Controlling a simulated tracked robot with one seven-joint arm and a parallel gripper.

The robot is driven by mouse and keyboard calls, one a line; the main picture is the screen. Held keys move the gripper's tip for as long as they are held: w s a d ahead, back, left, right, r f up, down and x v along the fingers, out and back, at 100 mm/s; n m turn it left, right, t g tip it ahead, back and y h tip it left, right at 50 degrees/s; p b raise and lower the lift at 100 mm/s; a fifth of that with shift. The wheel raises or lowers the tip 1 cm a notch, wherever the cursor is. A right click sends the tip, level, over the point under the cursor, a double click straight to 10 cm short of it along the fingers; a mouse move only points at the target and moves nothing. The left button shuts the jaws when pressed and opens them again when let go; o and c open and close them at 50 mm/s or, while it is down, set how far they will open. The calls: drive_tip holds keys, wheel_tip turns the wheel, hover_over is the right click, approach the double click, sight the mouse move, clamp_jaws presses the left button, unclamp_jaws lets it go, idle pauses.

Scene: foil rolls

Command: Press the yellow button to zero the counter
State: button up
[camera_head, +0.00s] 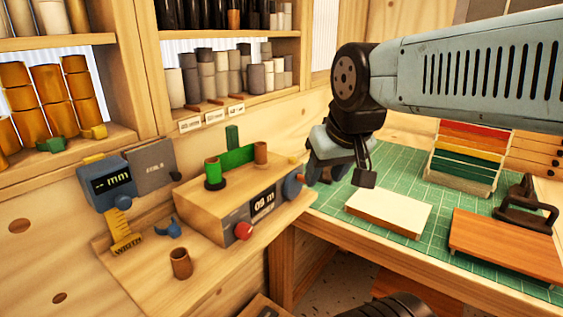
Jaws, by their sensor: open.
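The counter is a wooden box (205,200) with a dark display (263,201) on its front; the display's digits are too small to read surely. A small yellow piece (293,160) shows at the box's far right top corner; it may be the yellow button, but it is too small to be sure. My gripper (340,178) points down with its fingers apart and nothing visible between them. It is just right of the box's right end, close to the blue knob (293,186). Whether it touches the box cannot be told.
The box also bears a red knob (243,231), green parts (236,157) and a brown roll (261,152). A gauge (105,183) with a yellow scale stands left. A cream block (388,212), an orange board (505,240) and a colored rack (465,155) occupy the green mat (335,205).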

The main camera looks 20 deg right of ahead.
clamp_jaws()
idle(1.4)
